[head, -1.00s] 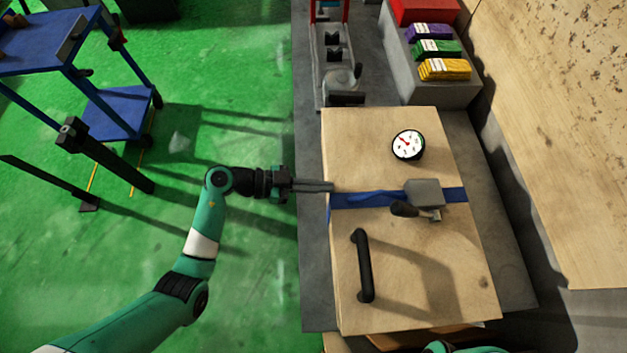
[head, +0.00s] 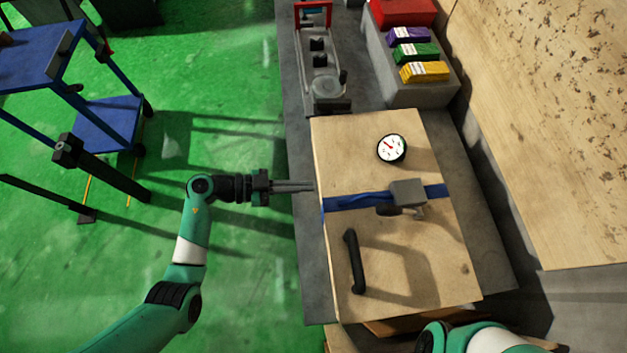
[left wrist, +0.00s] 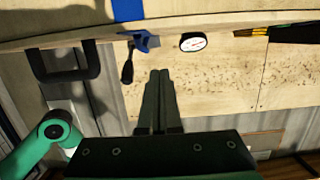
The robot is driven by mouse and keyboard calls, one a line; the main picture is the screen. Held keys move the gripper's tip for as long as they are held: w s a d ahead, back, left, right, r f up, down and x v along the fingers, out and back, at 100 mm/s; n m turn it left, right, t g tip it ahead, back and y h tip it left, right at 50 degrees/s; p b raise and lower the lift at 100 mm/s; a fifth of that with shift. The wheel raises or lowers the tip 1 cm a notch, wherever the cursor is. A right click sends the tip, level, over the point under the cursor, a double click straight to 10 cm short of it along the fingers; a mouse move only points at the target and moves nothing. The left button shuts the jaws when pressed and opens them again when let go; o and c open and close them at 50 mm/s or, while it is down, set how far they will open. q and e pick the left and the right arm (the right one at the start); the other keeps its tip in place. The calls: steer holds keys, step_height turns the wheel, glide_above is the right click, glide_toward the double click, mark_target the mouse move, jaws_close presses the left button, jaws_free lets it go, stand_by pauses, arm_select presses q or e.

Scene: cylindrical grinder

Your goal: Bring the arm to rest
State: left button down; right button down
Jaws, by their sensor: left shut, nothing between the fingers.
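My left gripper (head: 312,187) is in the head view at the left edge of a wooden box (head: 400,255). Its fingers are together and empty, pointing right toward the blue strap (head: 355,200) across the box. A small gap seems to lie between the fingertips and the box edge. In the left wrist view the shut fingers (left wrist: 160,75) show side by side with nothing between them. My right arm (head: 470,340) shows only in part at the bottom of the head view; its gripper is out of frame.
The box bears a dial gauge (head: 391,148), a grey strap buckle (head: 407,194) and a black handle (head: 354,262). Packs of purple, green and yellow (head: 424,71) lie behind. A blue cart (head: 105,122) stands far left. Green floor (head: 230,270) around my left arm is open.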

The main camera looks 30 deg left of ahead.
arm_select(q)
steer(key=v, duration=0.7)
steer(key=shift+p, duration=0.4)
